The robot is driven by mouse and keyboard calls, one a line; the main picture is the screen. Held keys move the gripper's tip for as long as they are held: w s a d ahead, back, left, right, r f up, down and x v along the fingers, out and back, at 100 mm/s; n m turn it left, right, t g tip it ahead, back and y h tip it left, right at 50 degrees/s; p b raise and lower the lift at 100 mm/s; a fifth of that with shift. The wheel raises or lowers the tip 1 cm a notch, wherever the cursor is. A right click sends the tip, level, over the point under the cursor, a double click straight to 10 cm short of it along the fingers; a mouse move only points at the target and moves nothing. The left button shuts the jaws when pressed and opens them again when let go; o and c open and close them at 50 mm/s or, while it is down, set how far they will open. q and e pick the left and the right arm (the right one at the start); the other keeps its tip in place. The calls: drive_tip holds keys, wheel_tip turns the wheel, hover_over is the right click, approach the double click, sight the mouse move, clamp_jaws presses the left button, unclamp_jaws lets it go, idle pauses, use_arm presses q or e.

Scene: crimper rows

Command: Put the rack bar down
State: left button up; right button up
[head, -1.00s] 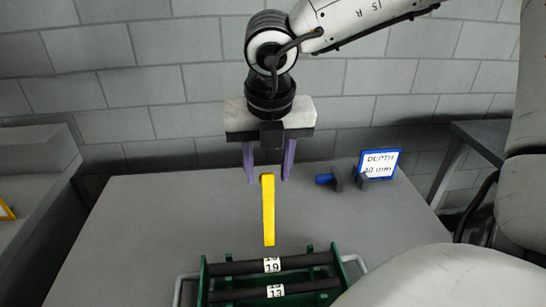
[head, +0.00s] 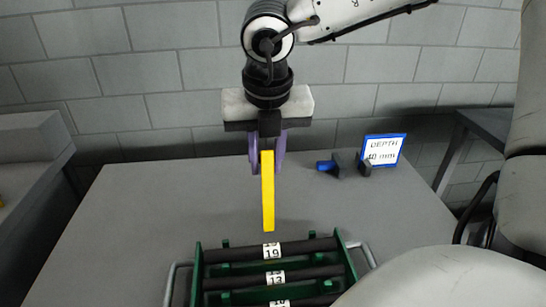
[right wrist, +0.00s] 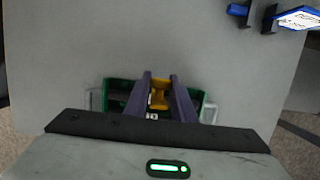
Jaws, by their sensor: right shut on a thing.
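The rack bar is a long yellow bar (head: 268,195). It is upright in the head view, above the grey table behind the green rack. My right gripper (head: 267,170) has its purple fingers shut on the bar's upper part. In the right wrist view the bar (right wrist: 158,95) shows between the two fingers (right wrist: 160,88) of this gripper, with the green rack (right wrist: 118,90) partly hidden behind them. I cannot tell whether the bar's lower end touches the table. My left gripper is in neither view.
The green rack (head: 212,268) holds dark rods with white number labels at the front. A blue-handled tool (head: 326,166) and a blue-framed sign (head: 384,150) reading DEPTH and a mm value stand at the back right. The table left of the rack (head: 130,220) is clear.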

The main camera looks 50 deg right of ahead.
sight(268, 179)
drive_tip(key=shift+o, duration=0.2)
drive_tip(key=shift+s+a+f+b, duration=0.1)
drive_tip(key=shift+s+a+b, duration=0.1)
drive_tip(key=shift+s+b, duration=0.1)
drive_tip(key=shift+s+a+f+b, duration=0.1)
drive_tip(key=shift+s+a+b, duration=0.65)
drive_tip(key=shift+s, duration=0.15)
drive_tip(key=shift+s+a+b, duration=0.6)
drive_tip(key=shift+s+a, duration=0.3)
drive_tip(key=shift+s, duration=0.15)
drive_tip(key=shift+s+a+b, duration=0.6)
drive_tip(key=shift+s+a, duration=0.25)
drive_tip(key=shift+s, duration=0.2)
drive_tip(key=shift+c, duration=0.2)
